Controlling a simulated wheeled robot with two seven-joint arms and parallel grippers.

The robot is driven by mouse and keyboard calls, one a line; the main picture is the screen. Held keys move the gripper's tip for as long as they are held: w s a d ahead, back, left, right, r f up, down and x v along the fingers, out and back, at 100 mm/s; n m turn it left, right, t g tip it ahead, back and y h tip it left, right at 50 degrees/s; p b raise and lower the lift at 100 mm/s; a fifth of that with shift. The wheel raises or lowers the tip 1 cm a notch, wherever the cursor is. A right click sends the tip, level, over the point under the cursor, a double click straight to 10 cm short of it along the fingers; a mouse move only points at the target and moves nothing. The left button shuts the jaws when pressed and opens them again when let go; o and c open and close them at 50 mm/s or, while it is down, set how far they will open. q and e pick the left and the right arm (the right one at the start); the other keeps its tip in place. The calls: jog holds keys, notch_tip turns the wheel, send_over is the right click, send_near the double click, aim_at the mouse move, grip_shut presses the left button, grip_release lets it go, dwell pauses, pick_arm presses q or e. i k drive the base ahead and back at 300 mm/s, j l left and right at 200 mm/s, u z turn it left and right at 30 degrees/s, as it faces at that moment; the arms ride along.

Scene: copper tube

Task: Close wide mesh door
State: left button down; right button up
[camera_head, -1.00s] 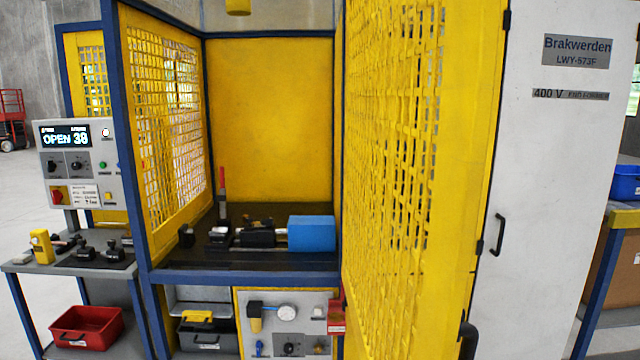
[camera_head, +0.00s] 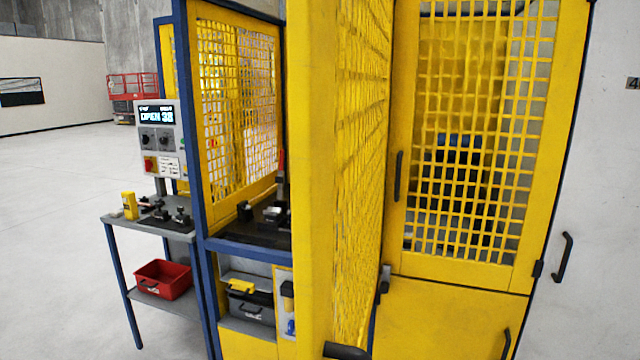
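The wide mesh door (camera_head: 362,150) is a tall yellow panel standing out toward me, seen nearly edge-on. Its solid near edge (camera_head: 312,180) is on the left, and its mesh runs back to a post beside the other mesh panel. The door stands open and hides the right part of the machine opening. A dark rounded piece (camera_head: 346,350), probably its handle, shows at the bottom edge of the view. Neither of my grippers is in view.
A second yellow mesh panel (camera_head: 470,150) with a dark handle is on the right, beside a white cabinet (camera_head: 605,180). On the left are a control panel (camera_head: 160,140) reading OPEN, a small table (camera_head: 118,219) and a red bin (camera_head: 163,279). The floor at far left is clear.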

aim_at(314, 72)
jog(key=l+u, duration=0.35)
jog(key=l, duration=0.75)
jog(key=l+u, duration=0.45)
jog(key=k+l+u, duration=0.15)
jog(key=u, duration=0.25)
